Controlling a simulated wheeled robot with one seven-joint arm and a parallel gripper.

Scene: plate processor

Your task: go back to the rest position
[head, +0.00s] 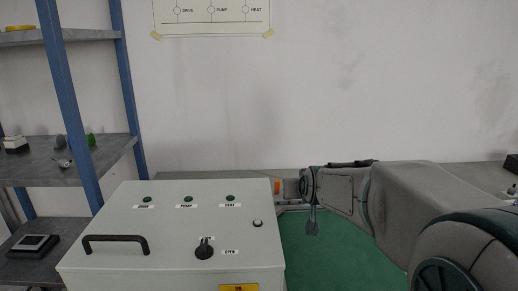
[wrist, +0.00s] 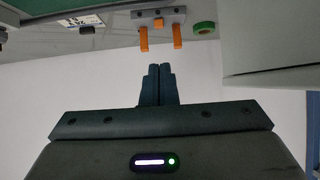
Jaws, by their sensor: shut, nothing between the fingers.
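My gripper (wrist: 158,70) is at the centre of the wrist view, its two dark fingers pressed together with nothing between them. In the head view my arm reaches in from the right, with its far end just right of the pale control box (head: 170,265). The exact position of the fingertips there is hard to tell. In the wrist view a grey bracket (wrist: 159,19) with orange prongs lies beyond the fingertips, with a gap between.
A green mat (head: 325,262) lies below my arm. A shelf rack with blue posts (head: 70,110) stands at left. The wall above the box is clear except for a poster (head: 212,22).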

